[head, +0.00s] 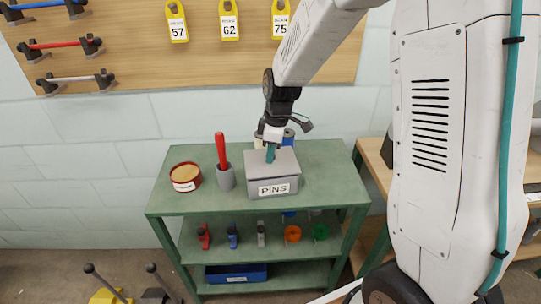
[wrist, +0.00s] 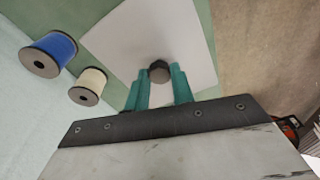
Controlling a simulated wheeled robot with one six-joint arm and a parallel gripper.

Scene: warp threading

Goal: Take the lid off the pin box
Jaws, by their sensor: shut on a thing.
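The grey pin box (head: 273,188), labelled PINS, stands on the green shelf top with its lid (head: 285,160) on it. In the wrist view the lid (wrist: 190,35) is a pale flat square with a dark knob (wrist: 159,71) in its middle. My gripper (head: 270,154) points down over the lid. Its teal fingers (wrist: 159,84) stand on both sides of the knob and are shut on it. In the head view the fingers hide the knob. I see no clear gap between lid and box.
A blue spool (wrist: 48,54) and a cream spool (wrist: 87,86) stand behind the box. A grey cup (head: 226,179) with a red-handled tool and a round red tin (head: 185,177) stand to its left. The front left of the green shelf top (head: 180,205) is clear.

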